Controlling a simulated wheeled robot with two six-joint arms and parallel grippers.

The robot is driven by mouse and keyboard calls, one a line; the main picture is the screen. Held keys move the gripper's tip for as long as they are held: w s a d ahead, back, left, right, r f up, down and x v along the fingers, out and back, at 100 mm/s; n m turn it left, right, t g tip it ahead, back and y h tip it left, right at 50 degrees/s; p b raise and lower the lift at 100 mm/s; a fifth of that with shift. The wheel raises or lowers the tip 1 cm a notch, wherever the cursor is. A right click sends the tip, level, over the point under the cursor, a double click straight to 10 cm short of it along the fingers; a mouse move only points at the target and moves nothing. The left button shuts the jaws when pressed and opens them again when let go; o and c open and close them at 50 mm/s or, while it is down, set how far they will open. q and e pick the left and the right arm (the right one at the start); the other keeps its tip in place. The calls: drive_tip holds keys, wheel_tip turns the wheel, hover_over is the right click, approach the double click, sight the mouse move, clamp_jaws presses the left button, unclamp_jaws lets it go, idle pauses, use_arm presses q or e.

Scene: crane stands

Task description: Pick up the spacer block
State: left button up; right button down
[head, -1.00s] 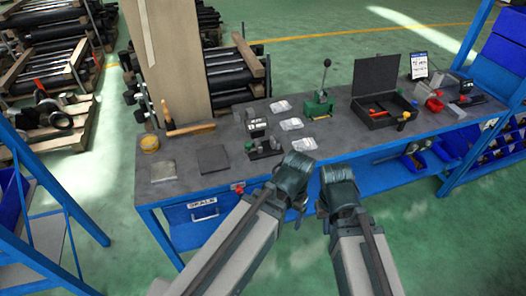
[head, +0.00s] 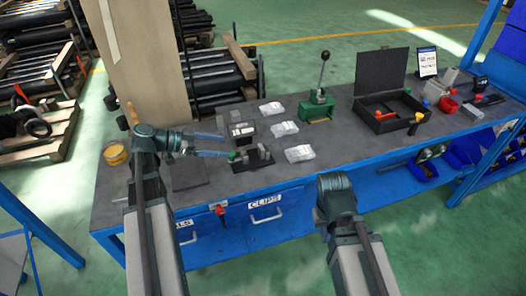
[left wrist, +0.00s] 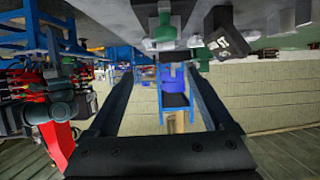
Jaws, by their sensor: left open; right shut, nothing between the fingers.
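A dark fixture (head: 252,163) with small grey upright blocks and a green part stands on the grey bench, just right of my left gripper. I cannot tell for sure which piece is the spacer block. My left gripper (head: 226,145) is open and empty, its fingers pointing right towards the fixture, apart from it. In the left wrist view the open jaws frame no object between them; a grey piece with a green part (left wrist: 166,30) and a dark labelled block (left wrist: 226,38) show beyond, at the top. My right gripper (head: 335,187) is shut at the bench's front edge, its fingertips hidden.
A dark labelled stand (head: 242,130) is behind the fixture, with clear bags (head: 283,129) to its right. A yellow tin (head: 116,154) is at left.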

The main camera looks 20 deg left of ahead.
use_arm(q)
drive_tip(key=b, duration=0.3)
approach(259, 148)
drive_tip(key=shift+w+d+f, duration=0.1)
drive_tip(key=shift+d, duration=0.45)
drive_tip(key=shift+w+d+f, duration=0.1)
drive_tip(key=shift+d, duration=0.5)
drive_tip(key=shift+w+d+f, duration=0.1)
drive_tip(key=shift+w+d, duration=0.15)
drive_tip(key=shift+d, duration=0.05)
drive_tip(key=b+x, duration=0.1)
drive_tip(key=x, duration=0.1)
drive_tip(key=b+x, duration=0.1)
drive_tip(key=x, duration=0.2)
drive_tip(key=shift+w+a+f+b, duration=0.2)
drive_tip(key=shift+a+b, duration=0.15)
drive_tip(key=shift+w+d, duration=0.1)
drive_tip(key=shift+d, duration=0.05)
clamp_jaws()
